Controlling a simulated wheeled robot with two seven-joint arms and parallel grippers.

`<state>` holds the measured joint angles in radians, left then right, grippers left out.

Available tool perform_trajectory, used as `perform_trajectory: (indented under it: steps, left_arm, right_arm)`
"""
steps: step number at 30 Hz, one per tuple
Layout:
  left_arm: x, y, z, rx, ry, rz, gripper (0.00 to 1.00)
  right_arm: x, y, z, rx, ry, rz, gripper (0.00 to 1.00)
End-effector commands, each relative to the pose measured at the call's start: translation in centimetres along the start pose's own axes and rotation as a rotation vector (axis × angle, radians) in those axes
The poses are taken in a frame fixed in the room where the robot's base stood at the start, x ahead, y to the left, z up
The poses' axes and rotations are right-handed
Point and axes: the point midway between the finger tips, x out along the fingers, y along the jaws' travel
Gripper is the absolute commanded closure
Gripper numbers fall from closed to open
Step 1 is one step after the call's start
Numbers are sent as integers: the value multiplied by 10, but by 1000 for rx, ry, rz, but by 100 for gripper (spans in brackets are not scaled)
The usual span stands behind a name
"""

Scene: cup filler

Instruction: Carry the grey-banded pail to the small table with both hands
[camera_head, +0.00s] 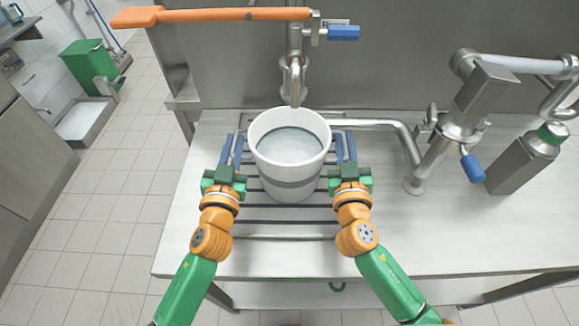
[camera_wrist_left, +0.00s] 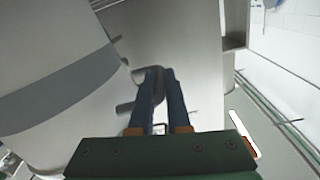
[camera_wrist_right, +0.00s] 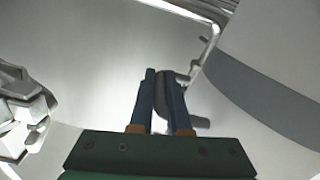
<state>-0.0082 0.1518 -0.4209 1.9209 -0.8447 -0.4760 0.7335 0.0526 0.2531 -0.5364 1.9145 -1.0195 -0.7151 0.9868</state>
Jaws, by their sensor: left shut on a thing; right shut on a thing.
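The white pail (camera_head: 290,171) with a grey band is upright over the dark slatted grate, with clear liquid inside. Its banded side fills the left of the left wrist view (camera_wrist_left: 50,90) and the right of the right wrist view (camera_wrist_right: 265,95). My left gripper (camera_head: 232,150) is shut on the pail's left handle. My right gripper (camera_head: 345,148) is shut on its right handle. Both handles are mostly hidden between the fingers. I cannot tell whether the pail's base touches the grate. No small table is clearly identifiable.
A metal spout (camera_head: 294,82) hangs just behind the pail's rim, below an orange lever (camera_head: 215,15). A second tap (camera_head: 440,140) and a grey bottle with a green cap (camera_head: 525,162) stand right on the steel counter (camera_head: 450,235). Tiled floor (camera_head: 130,185) is open at left.

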Motion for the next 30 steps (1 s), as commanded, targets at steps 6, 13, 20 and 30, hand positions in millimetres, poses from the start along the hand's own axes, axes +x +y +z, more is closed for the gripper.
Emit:
perform_trajectory:
  steps: [6, 13, 20, 30]
  left_arm:
    - [0, 0, 0, 0, 0, 0, 100]
    - [0, 0, 0, 0, 0, 0, 100]
    - [0, 0, 0, 0, 0, 0, 100]
    - [0, -2, -8, 0, 3, -1, 100]
  right_arm:
    - [0, 0, 0, 0, 0, 0, 100]
    - [0, 0, 0, 0, 0, 0, 100]
    - [0, 0, 0, 0, 0, 0, 100]
    - [0, 1, -8, 0, 3, 0, 100]
